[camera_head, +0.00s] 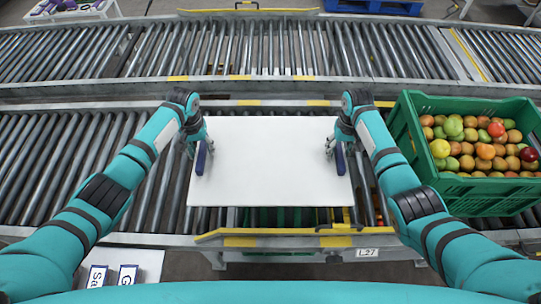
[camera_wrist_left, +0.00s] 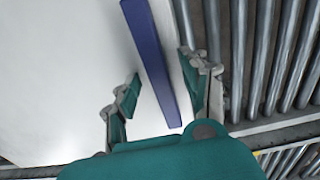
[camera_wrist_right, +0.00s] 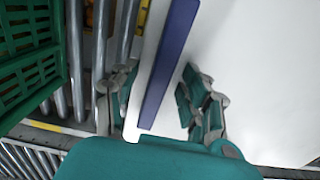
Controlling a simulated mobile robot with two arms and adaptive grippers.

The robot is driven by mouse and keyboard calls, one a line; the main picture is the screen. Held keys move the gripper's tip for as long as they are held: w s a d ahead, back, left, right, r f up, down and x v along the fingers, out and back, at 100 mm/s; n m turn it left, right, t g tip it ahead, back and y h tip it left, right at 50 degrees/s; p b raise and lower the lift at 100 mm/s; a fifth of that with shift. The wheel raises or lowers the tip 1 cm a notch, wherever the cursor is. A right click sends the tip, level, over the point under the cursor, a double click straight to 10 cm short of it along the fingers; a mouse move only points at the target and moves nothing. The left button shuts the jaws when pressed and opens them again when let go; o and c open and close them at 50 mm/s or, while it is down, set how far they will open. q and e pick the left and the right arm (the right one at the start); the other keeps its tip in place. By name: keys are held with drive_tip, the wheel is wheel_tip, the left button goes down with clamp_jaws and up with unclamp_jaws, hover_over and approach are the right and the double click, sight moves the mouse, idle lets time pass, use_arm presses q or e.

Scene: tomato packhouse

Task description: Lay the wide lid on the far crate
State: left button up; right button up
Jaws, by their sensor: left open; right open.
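A wide white lid (camera_head: 268,160) lies flat in the middle of the head view, with a blue handle bar at each side edge. My left gripper (camera_head: 199,143) is open at the left bar (camera_head: 201,160); in the left wrist view this bar (camera_wrist_left: 150,60) runs between the spread fingers. My right gripper (camera_head: 336,143) is open at the right bar (camera_head: 340,160); in the right wrist view that bar (camera_wrist_right: 168,65) also runs between the fingers. A green crate (camera_head: 405,140) full of tomatoes stands right of the lid. What supports the lid is mostly hidden.
A near roller conveyor (camera_head: 60,165) runs beneath the lid and the crate. A second roller conveyor (camera_head: 250,48) runs behind it. Yellow-marked rails (camera_head: 240,241) edge the near line. The rollers left of my left gripper are clear.

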use_arm(q)
drive_tip(key=shift+f, duration=0.25)
use_arm(e)
drive_tip(key=shift+f, duration=0.2)
use_arm(q)
clamp_jaws()
use_arm(e)
clamp_jaws()
